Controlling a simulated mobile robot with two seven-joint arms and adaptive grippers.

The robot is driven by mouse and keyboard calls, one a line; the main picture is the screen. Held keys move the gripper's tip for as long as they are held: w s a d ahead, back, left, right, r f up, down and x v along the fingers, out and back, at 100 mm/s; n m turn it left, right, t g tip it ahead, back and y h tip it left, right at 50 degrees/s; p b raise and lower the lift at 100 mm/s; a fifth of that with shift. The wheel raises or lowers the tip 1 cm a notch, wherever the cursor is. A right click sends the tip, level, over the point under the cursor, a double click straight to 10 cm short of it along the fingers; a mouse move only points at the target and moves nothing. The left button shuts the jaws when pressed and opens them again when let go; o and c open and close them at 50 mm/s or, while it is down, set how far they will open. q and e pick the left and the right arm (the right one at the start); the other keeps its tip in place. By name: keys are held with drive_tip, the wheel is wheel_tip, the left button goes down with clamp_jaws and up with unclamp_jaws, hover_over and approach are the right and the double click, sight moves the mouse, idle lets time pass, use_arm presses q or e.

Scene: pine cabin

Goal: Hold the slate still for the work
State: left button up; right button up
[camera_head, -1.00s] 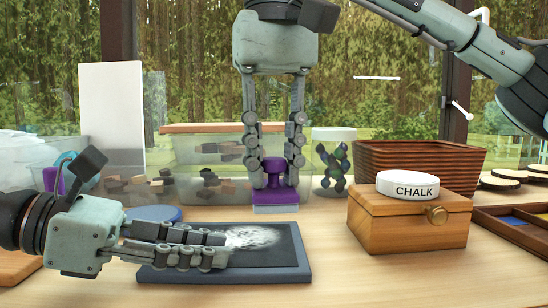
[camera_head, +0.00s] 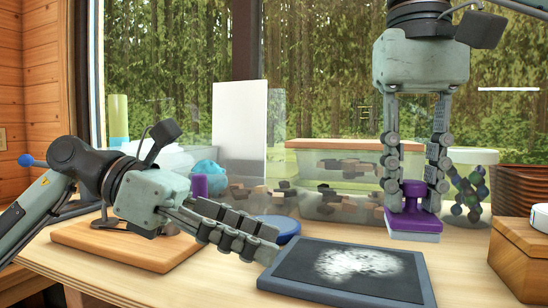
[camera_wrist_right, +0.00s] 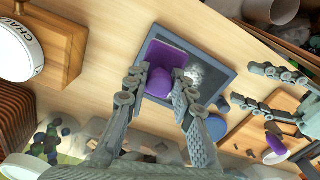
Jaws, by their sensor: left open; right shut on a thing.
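The slate (camera_head: 300,262), dark with a grey frame, lies flat on the table and bears a white chalk smear. My left gripper (camera_head: 274,244) is open at the slate's left edge, its fingers pointing towards the slate. Whether it touches the frame I cannot tell. In the right wrist view, its fingers (camera_wrist_right: 243,84) are spread near one end of the slate (camera_wrist_right: 150,48). My right gripper (camera_head: 413,190) is shut on the purple eraser (camera_head: 412,219), holding it by its knob behind the slate; the eraser also shows in the right wrist view (camera_wrist_right: 165,52).
A blue round lid (camera_head: 283,228) lies behind my left fingers. A wooden board (camera_head: 120,240) is at left. Clear bins (camera_head: 335,205) and a white panel (camera_head: 239,130) stand behind. A wooden box (camera_head: 525,250) stands at right.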

use_arm(q)
drive_tip(key=d+n+y, duration=0.1)
drive_tip(key=d+r+n+y, duration=0.1)
drive_tip(key=d+n+y, duration=0.1)
drive_tip(key=y, duration=0.1)
drive_tip(key=shift+w+r, duration=0.2)
drive_tip(key=shift+r, duration=0.05)
drive_tip(key=shift+w+d+r+n+t+y, duration=0.1)
drive_tip(key=shift+w+r+n+t+y, duration=0.15)
drive_tip(key=shift+n+y, duration=0.55)
drive_tip(key=w+a+r+n+t+y, duration=0.2)
drive_tip(key=a+r+n+t+y, duration=0.15)
drive_tip(key=r+n+y, duration=0.5)
drive_tip(key=shift+n+t+h, duration=0.3)
drive_tip(key=shift+n+h, duration=0.25)
drive_tip(key=shift+n, duration=0.4)
drive_tip(key=x, duration=1.3)
drive_tip(key=shift+s+d+f, duration=0.1)
drive_tip(key=shift+s+f, duration=0.15)
drive_tip(key=shift+s, duration=0.1)
drive_tip(key=shift+c, duration=0.4)
clamp_jaws()
